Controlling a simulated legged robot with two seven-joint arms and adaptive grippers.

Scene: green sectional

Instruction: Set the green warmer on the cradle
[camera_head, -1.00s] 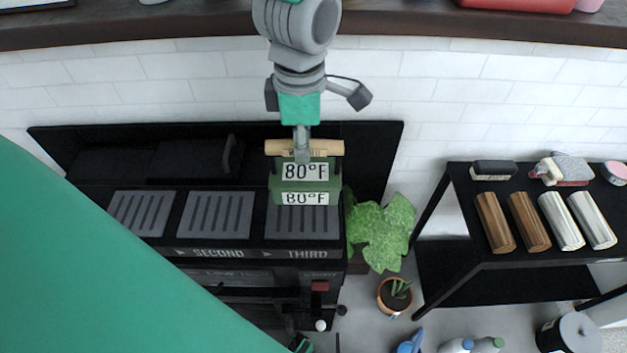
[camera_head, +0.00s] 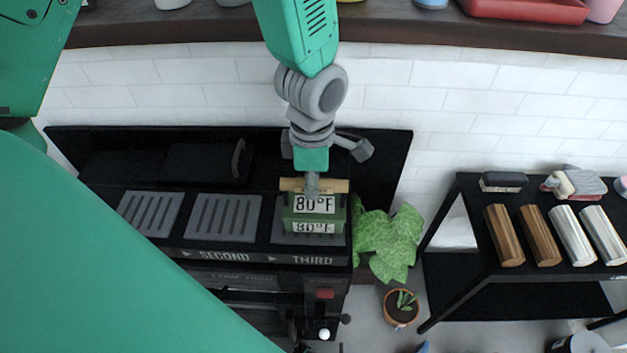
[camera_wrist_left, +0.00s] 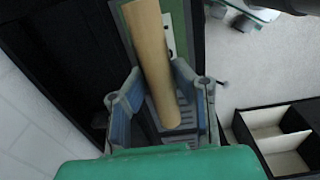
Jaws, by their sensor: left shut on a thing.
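The green warmer (camera_head: 316,216) is a green block with white "80°F" labels and a pale wooden handle (camera_head: 335,186). My left gripper (camera_head: 313,184) comes down from above and is shut on the handle; in the left wrist view its fingers (camera_wrist_left: 155,75) lie on both sides of the handle (camera_wrist_left: 152,50). The warmer is upright over the rightmost grey slotted plate (camera_head: 280,235), marked "THIRD", and hides most of it. I cannot tell whether it touches the plate. No part is clearly recognisable as a cradle apart from these plates. My right gripper is not in view.
Two bare slotted plates, a left one (camera_head: 150,214) and a middle one (camera_head: 222,218), lie beside it on the black unit. A leafy plant (camera_head: 388,242) stands close right. A black rack (camera_head: 475,215) with wooden and silver blocks is farther right.

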